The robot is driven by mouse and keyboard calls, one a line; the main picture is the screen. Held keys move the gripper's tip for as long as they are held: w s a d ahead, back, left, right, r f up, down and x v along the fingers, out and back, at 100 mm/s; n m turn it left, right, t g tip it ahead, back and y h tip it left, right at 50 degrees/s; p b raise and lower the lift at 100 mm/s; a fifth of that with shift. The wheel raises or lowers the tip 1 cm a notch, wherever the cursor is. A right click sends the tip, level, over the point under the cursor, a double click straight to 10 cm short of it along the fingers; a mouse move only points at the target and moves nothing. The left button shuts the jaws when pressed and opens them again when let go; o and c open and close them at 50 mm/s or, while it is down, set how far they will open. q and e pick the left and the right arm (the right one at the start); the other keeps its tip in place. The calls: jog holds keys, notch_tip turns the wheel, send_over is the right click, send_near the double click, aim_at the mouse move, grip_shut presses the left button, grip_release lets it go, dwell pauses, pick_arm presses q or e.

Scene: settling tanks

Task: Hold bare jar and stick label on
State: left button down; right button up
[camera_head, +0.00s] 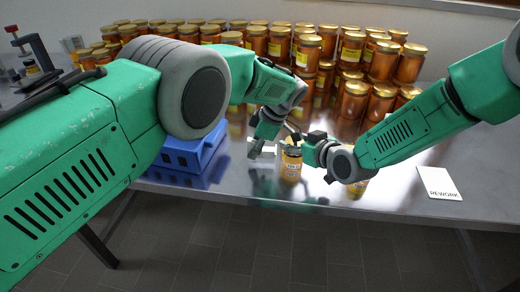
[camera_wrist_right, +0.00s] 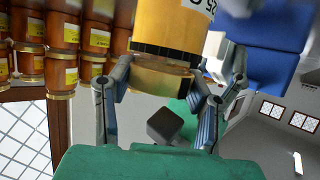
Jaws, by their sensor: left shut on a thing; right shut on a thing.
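My right gripper (camera_head: 303,143) is shut on a jar (camera_head: 291,165), around its gold lid, in the head view. The jar is amber with a yellow band and a white patch with dark print. In the right wrist view the jar (camera_wrist_right: 172,30) shows upside down, its lid (camera_wrist_right: 160,78) between the two fingers. My left gripper (camera_head: 262,143) is shut just left of the jar. A small pale piece, seemingly a label (camera_head: 267,150), shows at its fingertips; its exact hold is too small to tell.
A blue crate (camera_head: 185,155) stands left of the jar. Many gold-lidded jars (camera_head: 355,97) crowd the back of the steel table. Another jar (camera_head: 358,186) is partly hidden behind my right wrist. A white REWORK card (camera_head: 438,182) lies at the right. The front edge is close.

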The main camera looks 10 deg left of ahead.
pick_arm(q)
jog(key=shift+s+a, duration=0.15)
jog(key=shift+a, duration=1.95)
pick_arm(e)
jog(key=o, duration=1.5)
jog(key=v, duration=1.2)
jog(key=shift+f, duration=0.15)
